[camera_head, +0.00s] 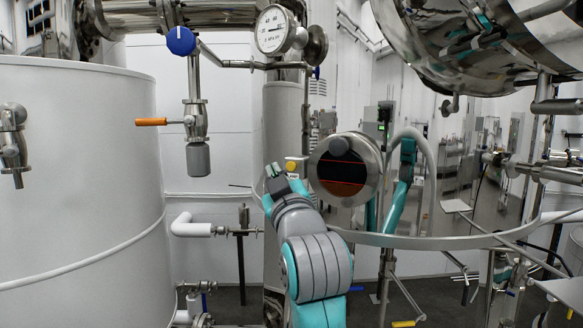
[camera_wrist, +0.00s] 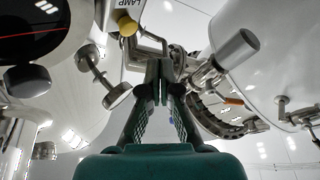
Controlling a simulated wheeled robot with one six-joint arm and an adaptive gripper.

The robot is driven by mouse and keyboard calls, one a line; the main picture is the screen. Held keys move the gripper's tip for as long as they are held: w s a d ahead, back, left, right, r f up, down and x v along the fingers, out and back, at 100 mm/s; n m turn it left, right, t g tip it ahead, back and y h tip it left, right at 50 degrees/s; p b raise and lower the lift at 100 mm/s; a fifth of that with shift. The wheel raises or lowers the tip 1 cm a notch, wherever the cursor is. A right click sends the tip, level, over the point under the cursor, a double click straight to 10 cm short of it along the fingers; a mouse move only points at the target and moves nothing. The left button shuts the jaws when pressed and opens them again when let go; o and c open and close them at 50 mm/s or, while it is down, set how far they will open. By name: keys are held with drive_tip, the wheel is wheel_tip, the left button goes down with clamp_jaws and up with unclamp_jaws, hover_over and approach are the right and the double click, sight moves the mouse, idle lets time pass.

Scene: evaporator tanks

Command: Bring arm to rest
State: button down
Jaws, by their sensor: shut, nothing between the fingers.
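My arm, grey and teal, rises from the lower middle of the head view. My gripper (camera_head: 273,172) is at its upper end, left of the round sight glass and close to the yellow knob in that view. In the wrist view my gripper (camera_wrist: 158,72) points up with its two dark fingers together and nothing between them. I cannot tell whether the fingertips touch the metal bracket behind them.
A yellow knob (camera_head: 291,165) and a round sight glass (camera_head: 343,174) with red lines are near my gripper. A white tank (camera_head: 80,190) fills the left. A valve with an orange handle (camera_head: 151,122) and a pressure gauge (camera_head: 273,30) hang above. A polished vessel (camera_head: 480,45) overhangs the right.

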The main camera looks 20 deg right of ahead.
drive_tip(key=shift+s+a, duration=0.55)
drive_tip(key=s+f+g+y, duration=0.1)
drive_tip(key=s+f, duration=0.3)
drive_tip(key=f, duration=1.3)
drive_tip(key=s+f+g, duration=0.1)
drive_tip(key=s+f, duration=0.3)
drive_tip(key=f, duration=1.2)
drive_tip(key=s+f+m+g, duration=0.1)
drive_tip(key=s+f+g, duration=0.1)
drive_tip(key=s+f, duration=1.05)
drive_tip(key=s+d+f+m+g, duration=0.1)
drive_tip(key=s+f, duration=0.2)
drive_tip(key=s, duration=1.2)
drive_tip(key=s+f+m+g, duration=0.1)
drive_tip(key=s+f+m, duration=0.1)
drive_tip(key=s, duration=1.3)
drive_tip(key=shift+s+d+f+m+g+y, duration=0.3)
drive_tip(key=shift+s+d+f+y, duration=0.1)
drive_tip(key=shift+f, duration=0.25)
